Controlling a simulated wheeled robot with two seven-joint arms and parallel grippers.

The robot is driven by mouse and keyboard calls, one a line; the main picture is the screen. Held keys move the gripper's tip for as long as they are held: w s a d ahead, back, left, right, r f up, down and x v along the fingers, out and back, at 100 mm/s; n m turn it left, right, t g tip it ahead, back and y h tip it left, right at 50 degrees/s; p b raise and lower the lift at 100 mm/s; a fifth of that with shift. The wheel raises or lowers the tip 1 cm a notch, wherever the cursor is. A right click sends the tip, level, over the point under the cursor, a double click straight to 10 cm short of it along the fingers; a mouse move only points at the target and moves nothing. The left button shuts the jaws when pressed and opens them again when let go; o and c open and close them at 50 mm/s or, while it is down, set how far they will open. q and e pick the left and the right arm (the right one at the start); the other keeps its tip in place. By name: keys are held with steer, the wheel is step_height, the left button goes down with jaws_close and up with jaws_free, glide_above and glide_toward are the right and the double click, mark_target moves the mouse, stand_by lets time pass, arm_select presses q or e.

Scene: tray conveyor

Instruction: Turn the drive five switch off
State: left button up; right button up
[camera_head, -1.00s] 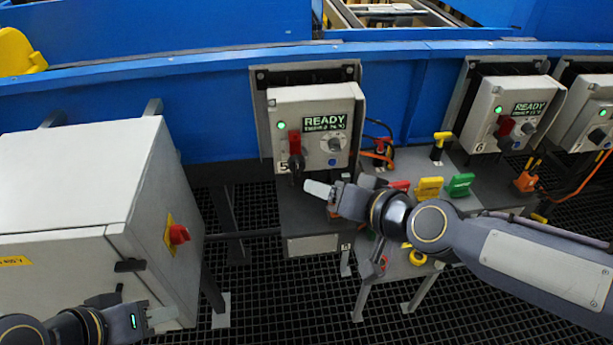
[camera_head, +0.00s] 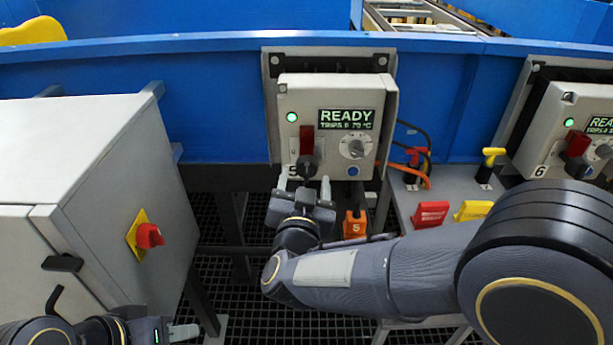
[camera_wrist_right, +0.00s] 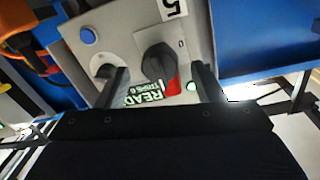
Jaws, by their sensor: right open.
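The drive five box (camera_head: 337,118) is a light grey panel on the blue conveyor side, with a green lamp, a lit READY display, a grey dial and a blue button. Its switch shows a red part (camera_head: 307,140) above a black handle (camera_head: 306,166). My right gripper (camera_head: 304,184) is open, just below the black handle, fingers pointing up. In the right wrist view the black handle (camera_wrist_right: 157,62) lies between the two spread fingers, apart from both. My left gripper (camera_head: 180,332) is at the bottom left, away from the box; its jaw gap is not clear.
A grey cabinet (camera_head: 95,190) with a red knob (camera_head: 149,236) stands at the left. An orange tag (camera_head: 355,224) marked 5 hangs below the box. A second box (camera_head: 570,130), marked 6, is at the right. A bench (camera_head: 445,203) holds red and yellow blocks.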

steer(key=shift+w+d, duration=0.1)
steer(key=shift+w, duration=1.3)
steer(key=c, duration=1)
steer(key=shift+o, duration=0.2)
